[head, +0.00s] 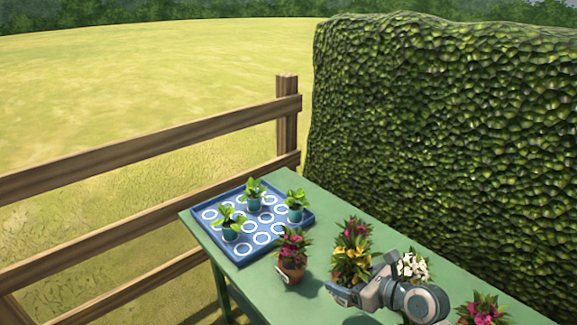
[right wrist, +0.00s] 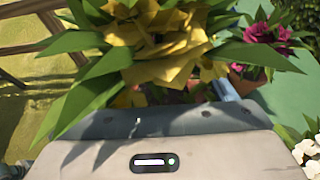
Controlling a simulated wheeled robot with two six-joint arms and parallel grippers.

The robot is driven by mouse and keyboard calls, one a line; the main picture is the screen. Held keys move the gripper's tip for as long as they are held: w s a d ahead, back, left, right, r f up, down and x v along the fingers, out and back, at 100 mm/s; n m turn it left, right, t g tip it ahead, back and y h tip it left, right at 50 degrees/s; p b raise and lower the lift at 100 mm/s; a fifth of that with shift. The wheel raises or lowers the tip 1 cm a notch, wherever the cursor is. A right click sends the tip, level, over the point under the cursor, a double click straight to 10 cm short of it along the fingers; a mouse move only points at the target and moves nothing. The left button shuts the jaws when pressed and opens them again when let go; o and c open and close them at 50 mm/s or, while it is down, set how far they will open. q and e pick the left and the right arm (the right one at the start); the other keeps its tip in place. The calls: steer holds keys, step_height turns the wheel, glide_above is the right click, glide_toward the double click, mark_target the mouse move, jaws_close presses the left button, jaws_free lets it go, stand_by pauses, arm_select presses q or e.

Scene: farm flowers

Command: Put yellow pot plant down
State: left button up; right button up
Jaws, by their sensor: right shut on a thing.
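The yellow pot plant (head: 351,257) is at the middle of the green table, with yellow flowers and long green leaves. My right gripper (head: 345,291) is shut on it from the near side and hides most of its pot. In the right wrist view the yellow flowers (right wrist: 165,45) and leaves fill the top middle, right in front of the gripper (right wrist: 185,95). I cannot tell whether the pot touches the table. My left gripper is not in view.
The green table (head: 322,200) holds a blue tray (head: 236,256) with white rings and several small green plants. Pink pot plants stand left (head: 291,248) and behind (head: 355,229); white flowers (head: 413,265) and another pink plant (head: 484,309) are right. A hedge (head: 440,130) and fence (head: 150,145) border the table.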

steer(key=s+d+r+n+g+y, duration=0.2)
steer(key=s+d+r+n, duration=0.1)
steer(key=s+r, duration=0.2)
steer(key=shift+s+d+g, duration=0.25)
steer(key=shift+s+g, duration=0.05)
steer(key=shift+s, duration=0.65)
